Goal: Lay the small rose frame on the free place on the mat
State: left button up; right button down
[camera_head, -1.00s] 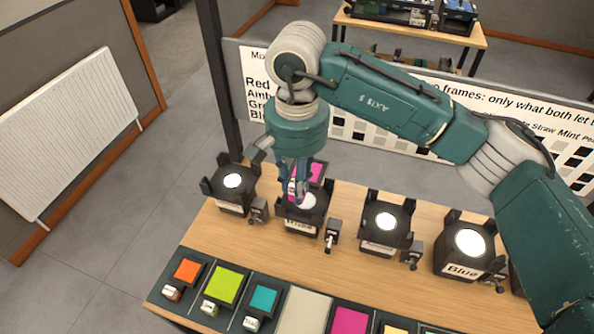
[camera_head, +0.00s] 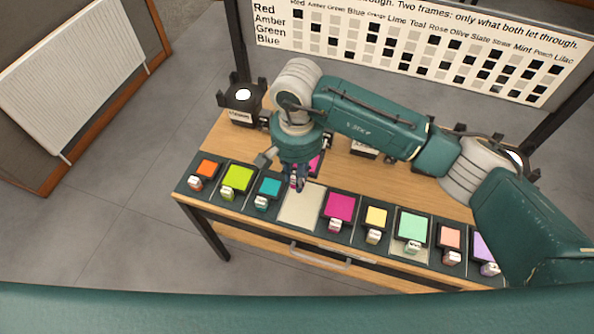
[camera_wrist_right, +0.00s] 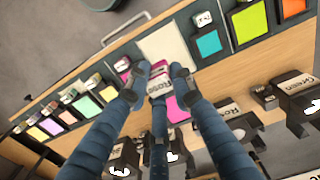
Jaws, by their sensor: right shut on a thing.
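My right gripper (camera_head: 297,184) points down and is shut on the small rose frame (camera_head: 315,165). The frame's pink pane is partly hidden behind the fingers. In the right wrist view the fingertips (camera_wrist_right: 158,78) close on its white tab marked Rose, with the pink pane (camera_wrist_right: 178,110) beyond. The frame hangs just behind the free place (camera_head: 299,208), a bare pale rectangle on the dark mat (camera_head: 218,201). The free place also shows in the right wrist view (camera_wrist_right: 166,46). My left gripper is not in view.
A teal frame (camera_head: 270,187) lies left of the free place and a larger magenta frame (camera_head: 341,206) right of it. Lime (camera_head: 237,178) and orange frames lie further left, several others further right. Lamp housings (camera_head: 241,100) stand behind on the wooden table.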

jog(key=shift+s+f, duration=0.15)
jog(key=shift+f, duration=0.65)
notch_tip(320, 180, down, 3)
jog(key=shift+f+b, duration=0.2)
jog(key=shift+b, duration=0.65)
notch_tip(320, 180, down, 11)
jog(key=b, duration=1.1)
pick_arm(q)
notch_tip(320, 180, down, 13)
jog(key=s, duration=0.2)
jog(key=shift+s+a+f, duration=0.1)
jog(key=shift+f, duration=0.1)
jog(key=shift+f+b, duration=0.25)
jog(key=shift+b, duration=0.3)
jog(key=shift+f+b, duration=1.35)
pick_arm(e)
jog(key=shift+f, duration=1.3)
